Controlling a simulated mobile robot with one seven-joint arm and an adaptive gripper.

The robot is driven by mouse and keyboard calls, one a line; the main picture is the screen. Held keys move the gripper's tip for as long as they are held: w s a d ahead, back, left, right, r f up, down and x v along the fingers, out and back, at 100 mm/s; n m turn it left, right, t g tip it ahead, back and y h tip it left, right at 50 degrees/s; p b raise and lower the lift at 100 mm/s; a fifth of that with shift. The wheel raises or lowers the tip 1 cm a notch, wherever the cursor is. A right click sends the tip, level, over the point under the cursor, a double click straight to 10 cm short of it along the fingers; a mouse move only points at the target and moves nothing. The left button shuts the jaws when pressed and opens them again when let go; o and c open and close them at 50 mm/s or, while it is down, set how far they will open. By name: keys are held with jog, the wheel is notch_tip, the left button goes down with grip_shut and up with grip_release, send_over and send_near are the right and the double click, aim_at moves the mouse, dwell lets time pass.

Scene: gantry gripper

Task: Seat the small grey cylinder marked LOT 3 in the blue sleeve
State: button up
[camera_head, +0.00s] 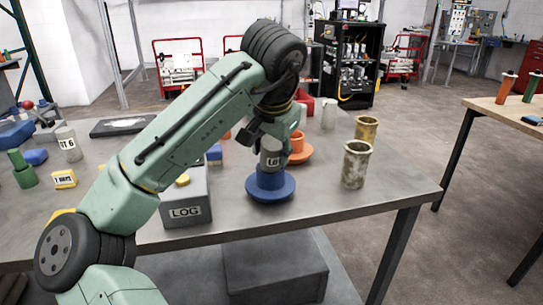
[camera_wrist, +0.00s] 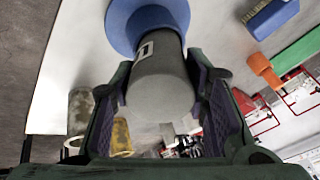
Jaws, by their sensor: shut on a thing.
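The small grey cylinder (camera_head: 270,158) stands upright over the blue sleeve (camera_head: 270,186), near the front edge of the grey table. Only part of its label shows, so I cannot read the lot number. My gripper (camera_head: 272,143) is shut on the cylinder from above. In the wrist view the cylinder (camera_wrist: 160,88) sits between the two fingers of my gripper (camera_wrist: 160,80), and its far end meets the upper rim of the blue sleeve (camera_wrist: 152,14). I cannot tell how far, if at all, the cylinder is inside the sleeve.
An orange flanged sleeve (camera_head: 297,152) stands just behind. Two worn metal cups (camera_head: 356,168) (camera_head: 366,129) stand to the right.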

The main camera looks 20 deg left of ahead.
grip_shut()
jog(key=shift+r, duration=0.2)
